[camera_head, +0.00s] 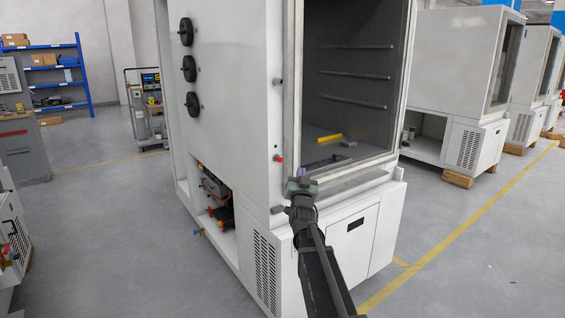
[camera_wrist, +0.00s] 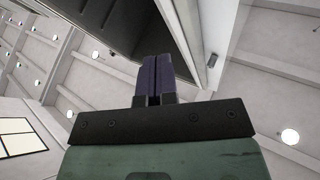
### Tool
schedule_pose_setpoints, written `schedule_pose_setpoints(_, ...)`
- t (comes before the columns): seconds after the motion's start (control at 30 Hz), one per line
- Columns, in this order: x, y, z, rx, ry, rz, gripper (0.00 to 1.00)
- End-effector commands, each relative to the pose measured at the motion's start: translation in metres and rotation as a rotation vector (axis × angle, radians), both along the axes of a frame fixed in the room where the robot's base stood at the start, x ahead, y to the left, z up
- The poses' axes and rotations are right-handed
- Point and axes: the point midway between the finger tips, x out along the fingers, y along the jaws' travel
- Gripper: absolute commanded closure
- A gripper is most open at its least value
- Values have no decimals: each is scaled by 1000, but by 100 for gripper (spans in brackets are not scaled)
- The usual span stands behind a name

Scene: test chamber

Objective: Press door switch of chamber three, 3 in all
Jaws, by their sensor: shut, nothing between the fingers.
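A large white test chamber (camera_head: 225,95) stands open in front of me, showing a dark interior with wire shelf rails. I see no number on it. A small red button (camera_head: 278,158) sits on its front frame left of the opening, with a grey knob (camera_head: 277,82) above and another grey knob (camera_head: 277,209) below. I cannot tell which is the door switch. My gripper (camera_head: 301,180) is in front of the lower left corner of the opening, just right of and below the red button. In the wrist view its fingers (camera_wrist: 155,78) are together and empty, pointing up beside the chamber edge.
A yellow object (camera_head: 329,138) and a small grey block (camera_head: 348,143) lie on the chamber floor. Black round ports (camera_head: 189,68) line its left side. More white chambers (camera_head: 455,60) stand at right. A blue shelf (camera_head: 55,75) is far left. Floor at right is clear.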

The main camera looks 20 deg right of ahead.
Motion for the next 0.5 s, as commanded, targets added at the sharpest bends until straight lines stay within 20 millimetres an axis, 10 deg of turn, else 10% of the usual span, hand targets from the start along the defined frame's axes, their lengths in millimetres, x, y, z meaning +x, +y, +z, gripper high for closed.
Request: schedule_pose_setpoints(0.5,-4,0,12,-26,-77,-23,100)
